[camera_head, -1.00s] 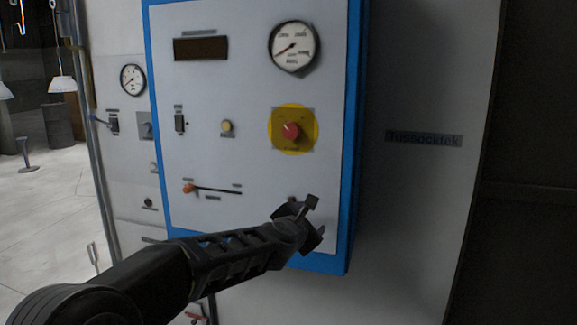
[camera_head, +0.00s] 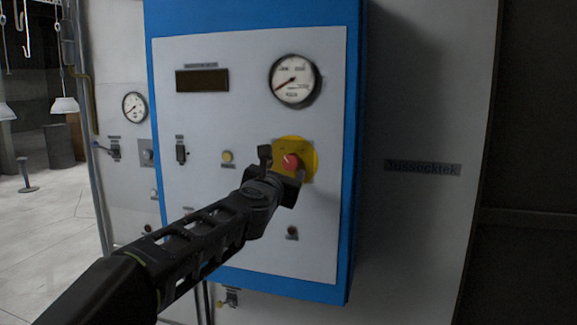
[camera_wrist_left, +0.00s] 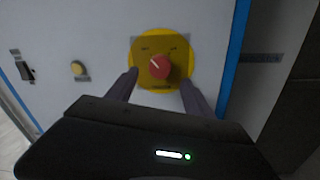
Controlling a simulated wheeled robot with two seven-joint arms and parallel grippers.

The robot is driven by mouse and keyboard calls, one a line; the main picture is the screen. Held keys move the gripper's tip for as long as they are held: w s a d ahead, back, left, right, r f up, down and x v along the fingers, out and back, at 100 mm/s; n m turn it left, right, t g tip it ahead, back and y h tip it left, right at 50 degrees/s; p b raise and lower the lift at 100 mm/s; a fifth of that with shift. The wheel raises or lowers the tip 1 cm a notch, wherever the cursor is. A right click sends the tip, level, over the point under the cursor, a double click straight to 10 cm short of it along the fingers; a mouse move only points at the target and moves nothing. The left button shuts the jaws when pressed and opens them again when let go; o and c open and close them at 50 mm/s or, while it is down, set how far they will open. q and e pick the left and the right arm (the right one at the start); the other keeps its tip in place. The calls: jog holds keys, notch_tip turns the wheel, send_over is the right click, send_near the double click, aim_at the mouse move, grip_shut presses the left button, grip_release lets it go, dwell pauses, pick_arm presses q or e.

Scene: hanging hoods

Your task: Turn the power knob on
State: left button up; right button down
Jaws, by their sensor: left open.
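The power knob is a red knob (camera_head: 290,161) on a yellow round plate (camera_head: 311,157) on the front of a blue-edged control panel (camera_head: 245,110). In the left wrist view the red knob (camera_wrist_left: 160,67) sits between my fingers, with a pale pointer mark aimed up and left. My left gripper (camera_head: 278,168) is open at the plate, its fingers on either side of the knob and apart from it. The left gripper also shows in the wrist view (camera_wrist_left: 160,85). Whether the fingertips reach the knob's depth I cannot tell. My right gripper is not in view.
A round gauge (camera_head: 295,81) and a dark display (camera_head: 202,80) are above the knob. A yellow button (camera_head: 227,157) and a black switch (camera_head: 181,150) are to its left. A small dark red button (camera_head: 292,233) is below. A grey wall is at the right.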

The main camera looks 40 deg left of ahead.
aim_at(290, 165)
pick_arm(q)
jog(key=p+x, duration=0.1)
jog(key=x, duration=0.4)
jog(key=shift+w+a, duration=0.1)
grip_shut()
dwell(0.6)
